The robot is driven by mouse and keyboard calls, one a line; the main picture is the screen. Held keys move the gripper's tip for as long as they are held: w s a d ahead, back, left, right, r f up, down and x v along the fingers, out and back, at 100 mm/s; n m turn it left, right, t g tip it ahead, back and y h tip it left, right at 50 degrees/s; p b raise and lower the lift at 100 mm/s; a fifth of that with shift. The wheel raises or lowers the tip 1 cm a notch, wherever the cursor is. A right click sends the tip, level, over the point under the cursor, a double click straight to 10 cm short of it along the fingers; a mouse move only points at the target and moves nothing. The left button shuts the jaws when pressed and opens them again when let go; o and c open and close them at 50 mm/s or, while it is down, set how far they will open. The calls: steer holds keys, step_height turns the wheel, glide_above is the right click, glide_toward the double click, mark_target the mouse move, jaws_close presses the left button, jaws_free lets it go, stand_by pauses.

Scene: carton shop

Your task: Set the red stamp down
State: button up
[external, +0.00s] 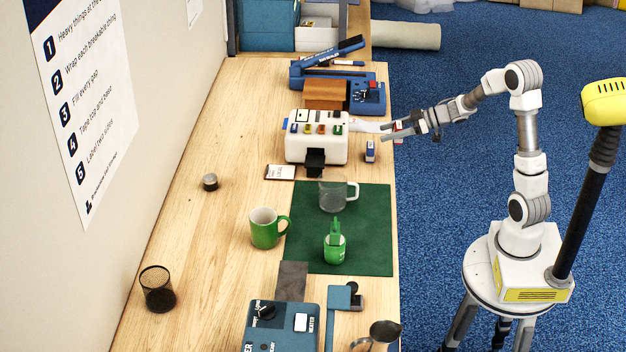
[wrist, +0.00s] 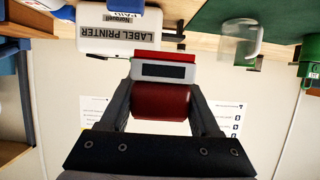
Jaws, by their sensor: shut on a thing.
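My gripper (external: 408,131) is at the right edge of the wooden table, beside the white label printer (external: 300,150). It is shut on the red stamp (external: 398,126), which is small and partly hidden by the fingers in the external view. In the wrist view, my gripper (wrist: 162,105) has one finger on each side of the stamp's rounded red handle (wrist: 160,101). The stamp's white body with a dark strip points away from the palm. I cannot tell whether the stamp touches the table. A blue-and-white stamp (external: 370,151) stands on the table edge just below my gripper.
The label printer also shows in the wrist view (wrist: 85,38). A green mat (external: 370,235) carries a glass mug (external: 333,196) and a green pot (external: 335,248). A green mug (external: 264,229) is beside it. A blue device (external: 368,98) stands behind. The table's left side is mostly clear.

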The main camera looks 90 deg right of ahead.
steer(key=w+a+r+n+y+p, duration=0.1)
steer(key=w+a+p, duration=0.15)
steer(key=a, duration=0.35)
steer(key=w+a+r+y+p, duration=0.1)
steer(key=w+a, duration=0.3)
steer(key=a, duration=0.2)
steer(key=w+a+r+n+p, duration=0.1)
steer(key=w+a+r, duration=0.15)
steer(key=a, duration=0.35)
steer(key=a+f+n+y+p, duration=0.1)
steer(key=a+y+p, duration=0.15)
steer(key=a, duration=1.25)
steer(key=n+g+b, duration=0.1)
steer(key=b, duration=0.4)
glide_above(270, 202)
step_height(270, 202, down, 4)
steer(key=f+b, duration=0.1)
steer(key=f, duration=0.4)
steer(key=f+b, duration=0.2)
steer(key=f, duration=0.2)
steer(key=shift+w+d+f, duration=0.1)
steer(key=shift+w+f, duration=0.1)
steer(key=shift+f, duration=0.15)
steer(key=shift+s+f, duration=0.1)
steer(key=shift+f, duration=0.45)
